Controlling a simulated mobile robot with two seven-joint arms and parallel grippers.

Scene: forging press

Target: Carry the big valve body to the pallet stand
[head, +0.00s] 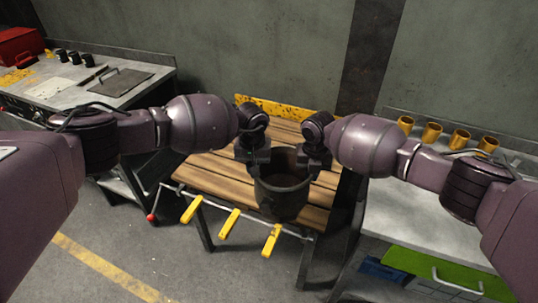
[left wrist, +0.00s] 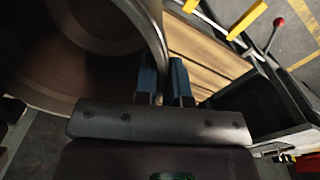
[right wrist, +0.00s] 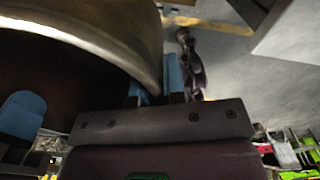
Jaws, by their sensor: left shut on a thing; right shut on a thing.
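The big valve body (head: 283,197) is a dark, open-topped, pot-like part, held upright between my two arms. Its rim and dark inside fill much of the left wrist view (left wrist: 85,45) and the right wrist view (right wrist: 70,50). My left gripper (head: 262,168) is shut on its rim at the left. My right gripper (head: 308,166) is shut on the rim at the right. The pallet stand (head: 215,178), with wooden slats, lies behind and under the body in the head view. I cannot tell whether the body touches the slats.
The stand has a yellow back board (head: 275,108) and yellow handles (head: 229,223) along its front rail. A bench with brass cups (head: 431,133) and a green drawer (head: 430,268) is at right. A workbench (head: 75,90) is at left. Floor is clear in front.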

